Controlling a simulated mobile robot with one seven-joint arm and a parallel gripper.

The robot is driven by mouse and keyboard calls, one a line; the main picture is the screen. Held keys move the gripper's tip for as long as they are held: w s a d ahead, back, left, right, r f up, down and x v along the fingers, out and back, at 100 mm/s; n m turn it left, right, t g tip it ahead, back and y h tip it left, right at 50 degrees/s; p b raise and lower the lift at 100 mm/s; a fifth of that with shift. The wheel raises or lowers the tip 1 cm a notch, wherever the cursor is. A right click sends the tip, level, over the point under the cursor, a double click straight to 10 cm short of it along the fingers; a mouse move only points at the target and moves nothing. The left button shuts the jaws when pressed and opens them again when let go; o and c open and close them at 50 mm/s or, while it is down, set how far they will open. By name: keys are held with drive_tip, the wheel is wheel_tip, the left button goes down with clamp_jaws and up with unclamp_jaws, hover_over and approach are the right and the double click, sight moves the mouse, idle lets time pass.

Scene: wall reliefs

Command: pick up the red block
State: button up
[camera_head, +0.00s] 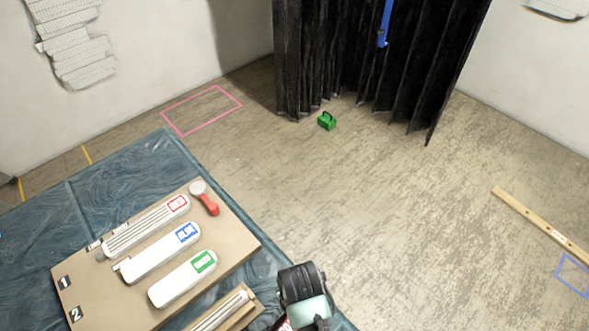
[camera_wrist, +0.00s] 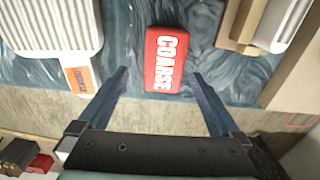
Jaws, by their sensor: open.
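The red block (camera_wrist: 167,62) lies on the blue-green patterned table surface in the wrist view, with white letters reading "COARSE" on its face. My gripper (camera_wrist: 160,73) is open, its two dark fingers pointing toward the block, one at each side in the picture. Nothing is held between them. I cannot tell how far the fingertips are above the block. In the head view my arm's dark wrist hides most of that spot; a small red and white patch (camera_head: 284,325) shows beside it at the bottom edge and may be the block.
A white ribbed piece (camera_wrist: 50,22) with an orange label (camera_wrist: 82,78) lies left of the block. A wooden piece (camera_wrist: 243,22) lies to its right. A brown board (camera_head: 235,240) holds several white tools. A green box (camera_head: 327,121) stands on open floor by black curtains (camera_head: 350,60).

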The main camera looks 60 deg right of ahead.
drive_tip(key=f, duration=0.4)
drive_tip(key=shift+w+a+f, duration=0.2)
drive_tip(key=shift+w+a, duration=0.1)
drive_tip(key=shift+w, duration=0.05)
drive_tip(key=c, duration=1.4)
